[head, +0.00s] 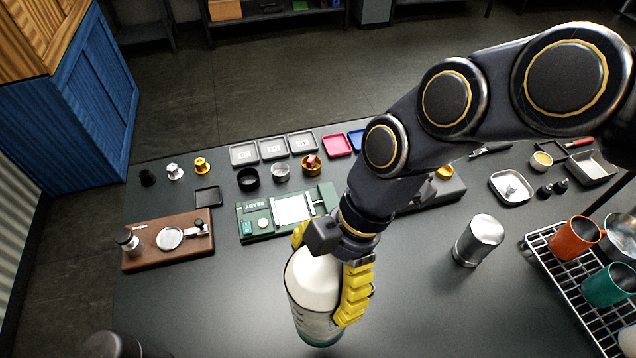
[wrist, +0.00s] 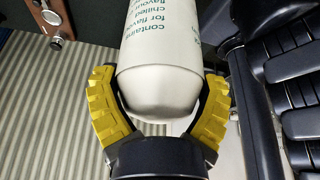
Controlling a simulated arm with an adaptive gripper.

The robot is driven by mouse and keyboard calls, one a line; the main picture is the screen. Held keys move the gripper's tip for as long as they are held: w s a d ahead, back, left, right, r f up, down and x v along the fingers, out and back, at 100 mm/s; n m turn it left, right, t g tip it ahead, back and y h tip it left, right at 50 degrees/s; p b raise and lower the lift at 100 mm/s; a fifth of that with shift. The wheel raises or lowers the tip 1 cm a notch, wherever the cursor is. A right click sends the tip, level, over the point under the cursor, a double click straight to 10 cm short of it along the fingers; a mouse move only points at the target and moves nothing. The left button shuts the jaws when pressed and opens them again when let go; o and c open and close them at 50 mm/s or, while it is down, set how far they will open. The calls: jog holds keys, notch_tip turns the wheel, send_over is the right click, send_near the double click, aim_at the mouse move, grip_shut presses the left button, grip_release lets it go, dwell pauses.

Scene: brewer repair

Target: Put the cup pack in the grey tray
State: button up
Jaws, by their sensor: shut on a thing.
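My gripper (head: 330,285) has yellow ribbed fingers and is shut around a white rounded container (head: 313,278). The container stands roughly upright in the head view, with green at its lower part; I cannot tell whether it touches the table. In the wrist view, the white container (wrist: 158,70) sits between both fingers (wrist: 165,95) and carries green print including "chilled" and "flavour". I cannot tell for sure that it is the cup pack. Several trays look grey: small square trays (head: 243,154) at the back, and a deeper tray (head: 592,168) at the right.
A pink tray (head: 337,145) and a blue tray (head: 355,138) continue the back row. A green board (head: 262,222) and a brown wooden board (head: 140,255) lie left. A metal canister (head: 478,240) and a wire rack (head: 560,270) with mugs stand right. The front left table is mostly clear.

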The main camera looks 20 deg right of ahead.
jog(key=s+d, duration=0.2)
jog(key=d, duration=0.4)
jog(key=w+d+f, duration=0.1)
jog(key=w+f, duration=1.1)
jog(key=w, duration=0.1)
jog(key=shift+w, duration=0.4)
jog(key=shift+d+f, duration=0.1)
jog(key=shift+f, duration=0.15)
jog(key=o, duration=1)
